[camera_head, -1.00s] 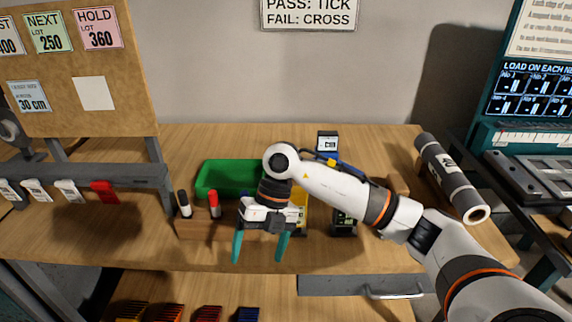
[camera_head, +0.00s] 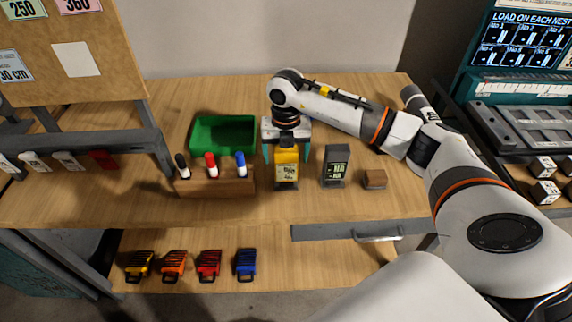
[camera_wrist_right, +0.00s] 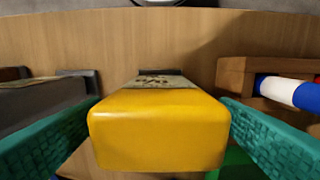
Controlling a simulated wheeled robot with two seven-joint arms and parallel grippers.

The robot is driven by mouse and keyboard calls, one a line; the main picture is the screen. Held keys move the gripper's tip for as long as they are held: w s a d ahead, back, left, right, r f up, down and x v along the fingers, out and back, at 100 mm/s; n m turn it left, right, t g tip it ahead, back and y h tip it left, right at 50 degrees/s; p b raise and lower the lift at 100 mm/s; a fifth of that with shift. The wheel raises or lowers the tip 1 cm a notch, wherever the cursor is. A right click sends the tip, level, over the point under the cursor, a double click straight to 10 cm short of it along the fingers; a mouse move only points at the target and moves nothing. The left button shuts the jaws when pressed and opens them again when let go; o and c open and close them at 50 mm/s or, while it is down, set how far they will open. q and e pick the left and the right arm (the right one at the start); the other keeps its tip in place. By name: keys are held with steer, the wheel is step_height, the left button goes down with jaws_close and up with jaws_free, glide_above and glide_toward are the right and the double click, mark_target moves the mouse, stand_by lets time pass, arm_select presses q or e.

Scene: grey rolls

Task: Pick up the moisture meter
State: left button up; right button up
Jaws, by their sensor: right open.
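A yellow handheld device with a display face, which looks like the moisture meter (camera_head: 287,171), stands upright on the wooden bench. In the right wrist view its yellow top (camera_wrist_right: 158,130) fills the middle. My right gripper (camera_head: 286,153) is open, with its teal fingers on either side of the yellow device. In the right wrist view a gap shows between each finger and the device, narrower on the right. A dark grey device with a screen (camera_head: 336,166) stands to its right. My left gripper is not in view.
A wooden block with black, red and blue markers (camera_head: 216,185) stands left of the yellow device. A green tray (camera_head: 223,119) lies behind it. The bench front (camera_head: 290,210) is clear.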

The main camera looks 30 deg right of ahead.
mark_target(286, 164)
steer(key=shift+f+p, duration=0.3)
steer(key=shift+f, duration=1.55)
steer(key=c, duration=1.2)
steer(key=shift+r, duration=0.1)
steer(key=shift+c, duration=0.2)
step_height(286, 164, up, 10)
steer(key=shift+b, duration=0.85)
steer(key=o, duration=0.5)
steer(key=shift+c, duration=1.3)
steer(key=shift+r+p, duration=1.25)
steer(key=shift+r, duration=0.3)
